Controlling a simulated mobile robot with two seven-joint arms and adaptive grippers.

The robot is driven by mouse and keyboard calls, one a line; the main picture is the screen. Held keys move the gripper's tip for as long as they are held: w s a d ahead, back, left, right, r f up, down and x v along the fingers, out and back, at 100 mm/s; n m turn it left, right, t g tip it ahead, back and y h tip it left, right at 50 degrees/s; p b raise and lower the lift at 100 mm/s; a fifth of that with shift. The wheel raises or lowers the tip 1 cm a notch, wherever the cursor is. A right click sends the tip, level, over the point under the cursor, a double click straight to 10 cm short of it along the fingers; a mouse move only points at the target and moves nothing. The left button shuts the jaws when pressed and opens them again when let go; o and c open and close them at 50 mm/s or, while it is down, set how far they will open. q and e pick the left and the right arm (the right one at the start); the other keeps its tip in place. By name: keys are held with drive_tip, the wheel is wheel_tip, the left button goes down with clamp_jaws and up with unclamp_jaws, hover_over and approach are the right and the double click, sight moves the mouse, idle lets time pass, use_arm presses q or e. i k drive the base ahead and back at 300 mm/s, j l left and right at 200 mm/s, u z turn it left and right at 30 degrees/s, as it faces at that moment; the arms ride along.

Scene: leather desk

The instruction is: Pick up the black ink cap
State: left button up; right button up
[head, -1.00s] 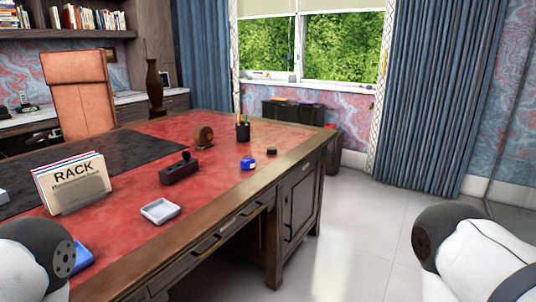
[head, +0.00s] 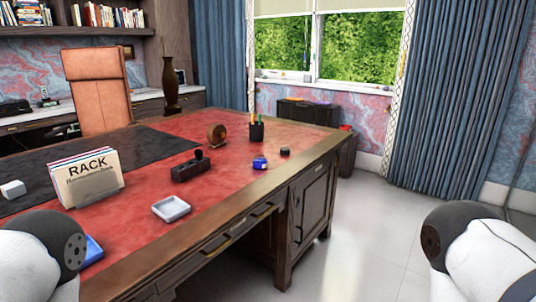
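A small black ink cap (head: 285,151) lies on the red leather desk top (head: 225,180) near its right edge. A blue ink bottle (head: 260,163) stands just left of it and nearer to me. My left and right arms show only as white and black links at the lower left and lower right corners. Neither gripper is in view. Nothing touches the cap.
A black pen cup (head: 256,132), a round wooden object (head: 217,135), a black stamp holder (head: 190,168), a white dish (head: 171,208) and a letter rack (head: 90,180) stand on the desk. Open floor (head: 360,230) lies right of the desk.

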sight(284, 151)
drive_tip(key=i+l+u, duration=0.35)
drive_tip(key=l, duration=0.3)
drive_tip(key=i+l+u, duration=0.15)
drive_tip(key=l, duration=0.25)
drive_tip(key=i+l+u, duration=0.15)
drive_tip(key=l, duration=0.25)
